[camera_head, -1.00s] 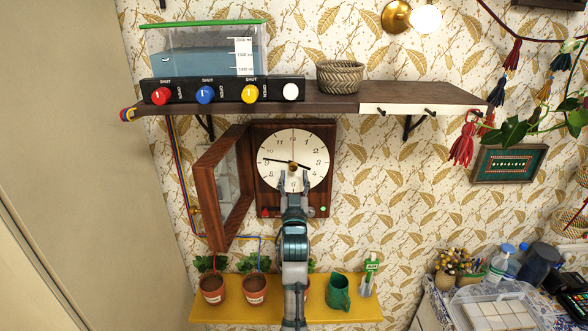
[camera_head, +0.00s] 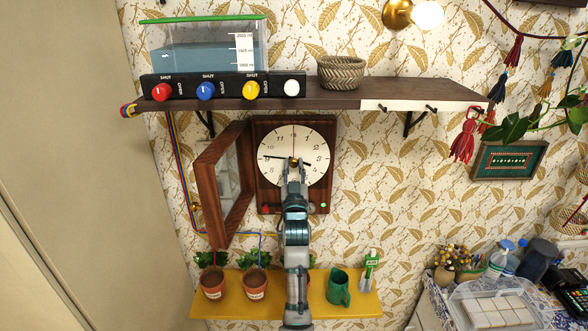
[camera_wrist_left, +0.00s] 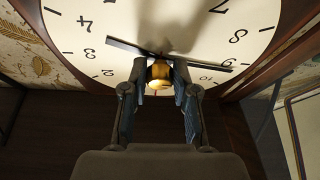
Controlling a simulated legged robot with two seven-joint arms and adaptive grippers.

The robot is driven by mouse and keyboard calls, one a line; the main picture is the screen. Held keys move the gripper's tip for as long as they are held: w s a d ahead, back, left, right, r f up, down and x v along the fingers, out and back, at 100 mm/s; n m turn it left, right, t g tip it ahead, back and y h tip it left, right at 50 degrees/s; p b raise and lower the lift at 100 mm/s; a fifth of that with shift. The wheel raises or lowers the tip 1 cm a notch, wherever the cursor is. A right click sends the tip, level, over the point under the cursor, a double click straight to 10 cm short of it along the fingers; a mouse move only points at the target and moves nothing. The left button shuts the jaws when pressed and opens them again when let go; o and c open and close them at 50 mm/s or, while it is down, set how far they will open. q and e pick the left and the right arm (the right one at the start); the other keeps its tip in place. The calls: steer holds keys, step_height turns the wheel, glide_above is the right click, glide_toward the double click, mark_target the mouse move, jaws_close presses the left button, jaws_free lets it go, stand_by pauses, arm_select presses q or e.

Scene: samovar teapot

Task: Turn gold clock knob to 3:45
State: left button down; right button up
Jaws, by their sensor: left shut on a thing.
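The round white clock face (camera_head: 318,150) sits in a dark wooden case (camera_head: 266,203) on the wall, its framed door (camera_head: 214,195) swung open to the left. One black hand points left, near 9. The other points right, between 3 and 4. A thin red hand points up. The gold knob (camera_wrist_left: 160,75) is at the face's centre, between my left gripper's fingertips in the wrist view, where the face appears upside down. My left gripper (camera_head: 293,166) reaches up from below and is shut on the knob, partly hiding the lower face. My right gripper is not in view.
Above the clock is a shelf (camera_head: 338,99) with a water tank (camera_head: 195,55), a panel of coloured knobs (camera_head: 178,90) and a basket (camera_head: 341,73).

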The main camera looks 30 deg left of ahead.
arm_select(q)
steer(key=shift+d+n+g+y+b, duration=0.1)
steer(key=shift+n+g+y+b, duration=0.3)
steer(key=shift+n, duration=0.8)
steer(key=c, duration=0.9)
jaws_free()
steer(key=v, duration=1.2)
steer(key=shift+w+f, duration=0.15)
